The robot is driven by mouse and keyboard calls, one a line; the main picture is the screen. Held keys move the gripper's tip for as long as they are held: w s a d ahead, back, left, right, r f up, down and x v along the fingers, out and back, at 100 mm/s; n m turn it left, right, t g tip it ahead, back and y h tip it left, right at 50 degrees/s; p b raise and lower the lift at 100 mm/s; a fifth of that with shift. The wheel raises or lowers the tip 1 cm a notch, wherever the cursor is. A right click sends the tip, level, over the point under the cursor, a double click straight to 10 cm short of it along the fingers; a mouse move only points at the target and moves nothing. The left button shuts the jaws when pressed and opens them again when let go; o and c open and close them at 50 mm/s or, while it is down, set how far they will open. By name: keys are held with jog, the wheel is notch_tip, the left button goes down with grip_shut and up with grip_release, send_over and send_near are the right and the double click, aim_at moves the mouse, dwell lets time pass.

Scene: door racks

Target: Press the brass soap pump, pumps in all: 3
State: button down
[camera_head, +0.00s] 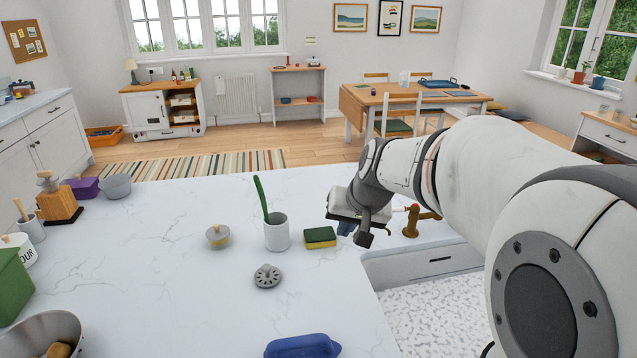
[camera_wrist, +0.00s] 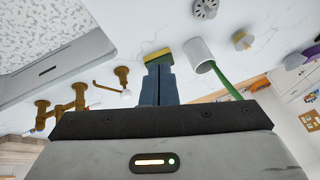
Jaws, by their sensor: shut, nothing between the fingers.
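The brass soap pump (camera_head: 411,222) stands on the white counter by the sink, just right of my gripper in the head view, with its spout pointing right. In the wrist view the pump (camera_wrist: 122,75) is left of my fingers, upright from the counter, with its spout toward the left. My gripper (camera_head: 346,229) is shut and empty, its blue fingers pressed together. It hangs over the counter between the sponge and the pump, apart from the pump. In the wrist view the fingers (camera_wrist: 158,72) overlap the sponge's edge; I cannot tell whether they touch it.
A green-yellow sponge (camera_head: 320,238) and a white crock (camera_head: 276,233) with a green-handled tool stand left of my gripper. A grey strainer (camera_head: 267,277) lies nearer. The sink (camera_head: 440,263) is at right. Brass taps (camera_wrist: 75,98) stand beyond the pump in the wrist view.

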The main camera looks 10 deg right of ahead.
jog(key=w+d+m+t, duration=0.1)
jog(key=w+d, duration=0.3)
jog(key=w, duration=0.4)
jog(key=w+d+f+m+t+p, duration=0.1)
jog(key=w+d+m, duration=0.1)
jog(key=w+d, duration=0.3)
jog(key=w+d+f+m+t+p, duration=0.1)
jog(key=w+d, duration=0.3)
jog(key=w, duration=0.8)
jog(key=shift+d+m+t+h, duration=0.3)
jog(key=shift+d+m+t, duration=0.1)
jog(key=shift+m, duration=0.2)
jog(key=shift+f, duration=0.15)
notch_tip(320, 180, down, 8)
jog(key=b, duration=0.5)
jog(key=shift+b, duration=0.35)
jog(key=shift+f+b, duration=0.3)
jog(key=shift+b, duration=0.25)
jog(key=shift+f, duration=0.2)
jog(key=shift+f+b, duration=0.25)
jog(key=shift+b, duration=0.4)
